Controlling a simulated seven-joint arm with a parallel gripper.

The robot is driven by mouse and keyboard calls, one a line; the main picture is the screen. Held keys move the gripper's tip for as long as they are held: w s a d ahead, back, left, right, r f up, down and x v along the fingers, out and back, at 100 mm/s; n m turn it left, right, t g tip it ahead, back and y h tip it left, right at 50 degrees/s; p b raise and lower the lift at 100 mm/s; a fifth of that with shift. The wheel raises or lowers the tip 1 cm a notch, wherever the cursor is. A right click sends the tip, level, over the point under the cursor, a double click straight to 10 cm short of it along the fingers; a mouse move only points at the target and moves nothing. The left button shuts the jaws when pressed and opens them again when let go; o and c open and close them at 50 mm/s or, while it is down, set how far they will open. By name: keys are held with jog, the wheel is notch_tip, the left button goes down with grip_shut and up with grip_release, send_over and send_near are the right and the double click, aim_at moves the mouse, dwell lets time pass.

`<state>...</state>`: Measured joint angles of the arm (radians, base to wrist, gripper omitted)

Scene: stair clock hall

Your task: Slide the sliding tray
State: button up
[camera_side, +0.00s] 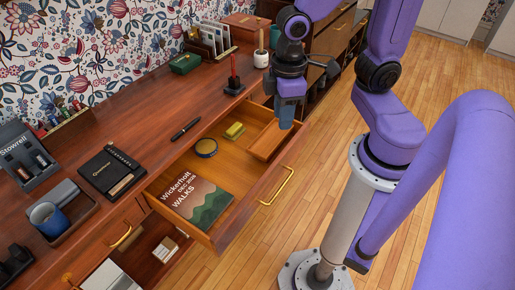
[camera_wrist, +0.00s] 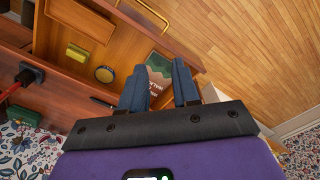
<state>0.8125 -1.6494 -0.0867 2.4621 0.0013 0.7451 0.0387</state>
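The sliding tray (camera_side: 265,145) is a shallow wooden insert at the right end of an open desk drawer (camera_side: 222,222). In the wrist view the tray (camera_wrist: 80,20) lies at the upper left. My gripper (camera_side: 286,124) points down, its fingertips appearing over the tray's right end in the side view; I cannot tell whether they touch it. In the wrist view my gripper (camera_wrist: 158,82) has its two blue-grey fingers apart, with nothing held between them. The fingers hide part of the tray in the side view.
The drawer also holds a green book (camera_side: 195,200), a round tin (camera_side: 206,147) and a yellow-green block (camera_side: 235,131). A brass handle (camera_side: 277,187) is on the drawer front. A red candle in a dark holder (camera_side: 234,85) stands on the desktop behind. Bare drawer floor lies around the tin.

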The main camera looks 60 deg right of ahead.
jog(key=w+d+f+m, duration=0.3)
jog(key=w+f+m, duration=0.25)
jog(key=w, duration=0.35)
jog(key=m, duration=0.4)
send_near(256, 153)
notch_tip(256, 153, down, 8)
jog(key=shift+w+a+f, duration=0.1)
jog(key=shift+w+f, duration=0.05)
jog(key=shift+f, duration=0.05)
grip_shut()
dwell(1.5)
